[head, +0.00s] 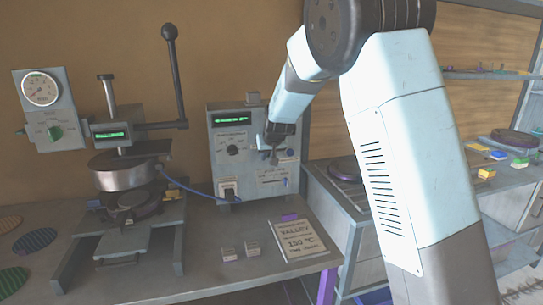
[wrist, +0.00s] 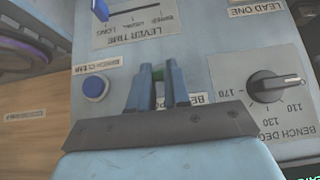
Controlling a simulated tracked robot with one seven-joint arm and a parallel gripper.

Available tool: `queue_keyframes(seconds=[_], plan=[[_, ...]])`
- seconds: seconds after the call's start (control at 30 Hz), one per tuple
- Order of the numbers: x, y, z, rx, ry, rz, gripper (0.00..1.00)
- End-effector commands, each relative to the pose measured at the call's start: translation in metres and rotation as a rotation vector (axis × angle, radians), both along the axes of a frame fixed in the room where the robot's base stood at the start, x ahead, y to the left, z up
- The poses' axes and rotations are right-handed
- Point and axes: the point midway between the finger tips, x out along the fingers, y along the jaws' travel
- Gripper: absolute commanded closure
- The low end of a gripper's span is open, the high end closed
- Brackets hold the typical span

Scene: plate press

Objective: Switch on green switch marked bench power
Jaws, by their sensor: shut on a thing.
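I cannot tell which way the switch is set.
Close beside the switch are a blue button (wrist: 95,87) and a black dial (wrist: 275,88). A blue-handled lever-time slider (wrist: 100,9) is at the top of the wrist view. A plate press (head: 125,178) stands left of the box; a printed card (head: 303,240) lies in front.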

Motion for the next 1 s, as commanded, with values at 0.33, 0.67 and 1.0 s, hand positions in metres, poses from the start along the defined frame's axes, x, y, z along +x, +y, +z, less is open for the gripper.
queue_keyframes(seconds=[0.33,0.67,1.0], plan=[[0.003,-0.003,0.004,0.001,-0.009,-0.005,0.72],[0.001,-0.001,0.001,0.001,-0.004,-0.001,0.57],[-0.016,-0.005,0.023,0.002,-0.005,0.001,0.57]])
